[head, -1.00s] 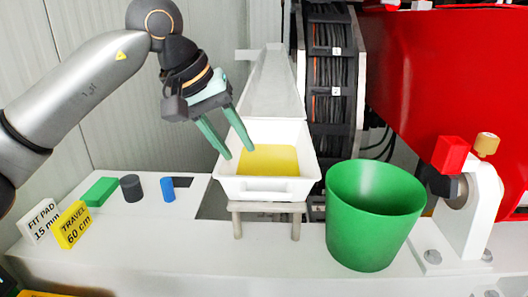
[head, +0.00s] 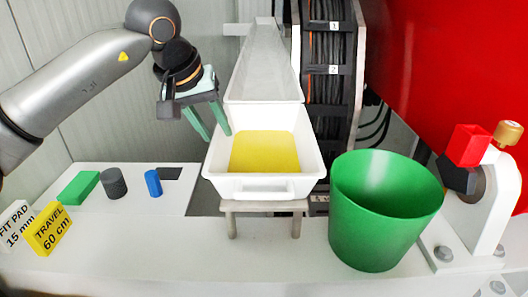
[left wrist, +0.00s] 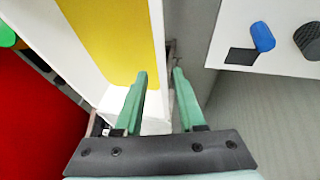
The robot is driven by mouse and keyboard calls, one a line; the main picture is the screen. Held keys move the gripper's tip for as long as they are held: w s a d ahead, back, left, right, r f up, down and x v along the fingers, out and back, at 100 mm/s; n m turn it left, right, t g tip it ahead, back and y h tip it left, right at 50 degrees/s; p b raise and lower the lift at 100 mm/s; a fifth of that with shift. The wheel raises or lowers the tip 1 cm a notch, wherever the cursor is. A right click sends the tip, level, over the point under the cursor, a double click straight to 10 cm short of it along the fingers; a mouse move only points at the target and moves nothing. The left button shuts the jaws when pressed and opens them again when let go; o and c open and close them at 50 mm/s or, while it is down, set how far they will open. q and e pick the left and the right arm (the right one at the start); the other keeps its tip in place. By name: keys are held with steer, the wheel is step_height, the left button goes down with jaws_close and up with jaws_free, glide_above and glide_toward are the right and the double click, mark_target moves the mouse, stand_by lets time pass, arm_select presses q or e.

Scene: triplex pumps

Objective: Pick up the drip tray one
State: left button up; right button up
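The drip tray (head: 262,187) is a white open tub with a yellow floor and a handle on its front wall. It rests level on a small stand under the end of a pale chute. In the left wrist view the tray (left wrist: 62,42) fills the upper left. My left gripper (head: 219,137) is open and empty, pointing down at the tray's left rim. In the left wrist view its green fingers (left wrist: 159,72) are apart on either side of the tray's side edge; I cannot tell how far above it they are. My right gripper is out of view.
A green bin (head: 385,215) stands close to the tray's right. The chute (head: 262,70) rises behind it, beside a black cable carrier (head: 330,70). A green block (head: 77,188), a dark cylinder (head: 114,183), a blue cylinder (head: 153,183) and a yellow sign (head: 47,230) are at left.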

mark_target(222, 139)
arm_select(q)
steer(key=x, duration=0.4)
steer(key=shift+f, duration=0.25)
steer(key=shift+c, duration=0.3)
jaws_close()
steer(key=shift+r, duration=0.15)
stand_by(0.7)
